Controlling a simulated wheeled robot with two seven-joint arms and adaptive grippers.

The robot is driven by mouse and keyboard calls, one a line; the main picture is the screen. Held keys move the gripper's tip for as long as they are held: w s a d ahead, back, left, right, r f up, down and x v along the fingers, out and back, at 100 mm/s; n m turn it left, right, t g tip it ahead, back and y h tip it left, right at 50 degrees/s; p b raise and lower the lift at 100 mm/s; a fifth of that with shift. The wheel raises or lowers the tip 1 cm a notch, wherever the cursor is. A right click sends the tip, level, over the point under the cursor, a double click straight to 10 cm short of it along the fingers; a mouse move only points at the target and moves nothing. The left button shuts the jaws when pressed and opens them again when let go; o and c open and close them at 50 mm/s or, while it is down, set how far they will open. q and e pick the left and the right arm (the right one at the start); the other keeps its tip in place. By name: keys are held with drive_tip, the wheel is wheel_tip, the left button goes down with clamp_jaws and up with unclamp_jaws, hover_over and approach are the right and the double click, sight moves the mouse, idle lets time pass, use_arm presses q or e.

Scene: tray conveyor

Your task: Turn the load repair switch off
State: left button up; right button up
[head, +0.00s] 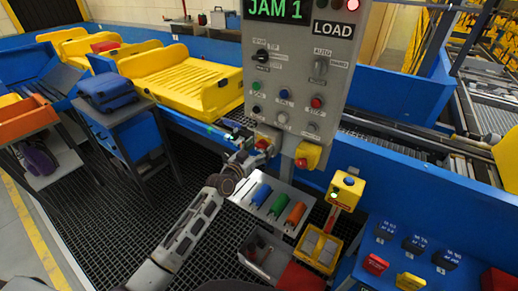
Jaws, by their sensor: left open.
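The grey control panel (298,85) marked LOAD stands upright at the centre, with a green "JAM 1" display (275,9) on top. A black rotary switch (262,56) sits at its upper left. A grey selector switch (320,68) sits at its upper right, under a label like AUTO. The small labels are too blurred to tell which switch is for repair. Contact there is unclear. My right gripper is out of view.
Buttons (285,94) and another red-topped yellow box (309,156) are on or under the panel. A yellow tray (180,77) lies on the conveyor behind. Space directly before the panel's upper face looks clear.

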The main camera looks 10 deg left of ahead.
use_arm(q)
drive_tip(key=c, duration=1)
drive_tip(key=shift+n, duration=0.4)
drive_tip(key=n, duration=0.3)
drive_tip(key=shift+a+p, duration=0.1)
drive_tip(key=shift+p, duration=0.2)
drive_tip(key=n, duration=0.4)
drive_tip(key=shift+n, duration=0.3)
drive_tip(key=n, duration=0.5)
drive_tip(key=shift+a+p, duration=0.1)
drive_tip(key=shift+p, duration=0.3)
drive_tip(key=shift+f+n, duration=0.15)
drive_tip(key=shift+n, duration=2.15)
